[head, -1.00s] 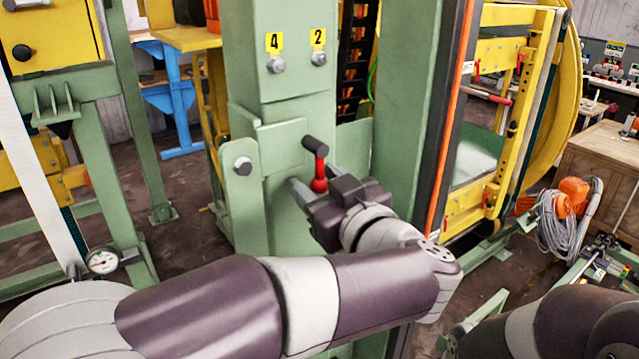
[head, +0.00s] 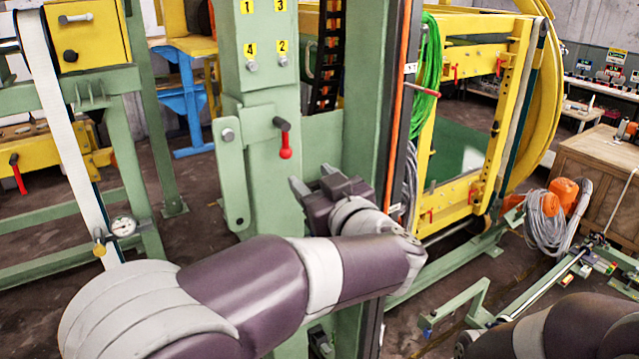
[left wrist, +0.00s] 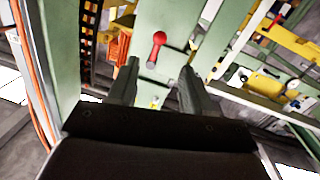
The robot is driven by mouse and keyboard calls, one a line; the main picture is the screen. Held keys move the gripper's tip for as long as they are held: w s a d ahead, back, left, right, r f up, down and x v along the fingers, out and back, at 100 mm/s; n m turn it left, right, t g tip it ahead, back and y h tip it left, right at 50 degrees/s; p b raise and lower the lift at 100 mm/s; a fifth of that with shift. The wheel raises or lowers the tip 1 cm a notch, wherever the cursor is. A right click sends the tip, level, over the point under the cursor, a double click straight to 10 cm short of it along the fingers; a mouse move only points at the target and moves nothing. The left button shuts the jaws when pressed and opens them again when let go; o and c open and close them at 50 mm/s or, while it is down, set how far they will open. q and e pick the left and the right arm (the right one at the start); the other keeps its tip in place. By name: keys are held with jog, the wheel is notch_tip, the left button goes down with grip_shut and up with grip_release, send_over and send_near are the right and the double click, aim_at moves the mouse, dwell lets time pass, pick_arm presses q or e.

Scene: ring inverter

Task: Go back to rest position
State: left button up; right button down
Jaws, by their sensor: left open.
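My left gripper (head: 312,183) is open and empty in the head view, in front of the green column (head: 262,200). It is below and to the right of a lever with a red knob (head: 285,147) and apart from it. In the left wrist view the two fingers of my left gripper (left wrist: 158,85) stand apart, and the red knob (left wrist: 159,39) shows beyond and between their tips. My right gripper is not in view; only part of my right arm shows at the lower right of the head view.
A gauge (head: 122,226) and white strap (head: 62,130) are at left. Coiled hose (head: 545,220) lies near a wooden cabinet (head: 597,170) at right.

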pick_arm(q)
jog(key=w+d+f+m+h, duration=0.2)
jog(key=d+f+m+h, duration=0.25)
jog(key=d+h, duration=0.35)
jog(key=s+f+m+g+h+b, duration=0.2)
jog(key=s+f+g+h, duration=0.1)
jog(key=f, duration=0.6)
jog(key=s+f+m+g+h+b, duration=0.2)
jog(key=s+f+m+g, duration=0.1)
jog(key=f, duration=0.5)
jog(key=s+a+f+n+g+y+b, duration=0.1)
jog(key=s+a+f+g+b, duration=0.3)
jog(key=s+a+f, duration=0.4)
jog(key=s+a+f+n+g+y+b, duration=0.1)
jog(key=s+a+f+g+y+b, duration=0.2)
jog(key=s+a+f, duration=0.6)
jog(key=a+f+g+b, duration=0.1)
jog(key=a+f+b, duration=0.1)
jog(key=a+f, duration=0.2)
jog(key=shift+s+a+f+y, duration=0.2)
jog(key=shift+a+f+y, duration=0.15)
jog(key=shift+a, duration=0.85)
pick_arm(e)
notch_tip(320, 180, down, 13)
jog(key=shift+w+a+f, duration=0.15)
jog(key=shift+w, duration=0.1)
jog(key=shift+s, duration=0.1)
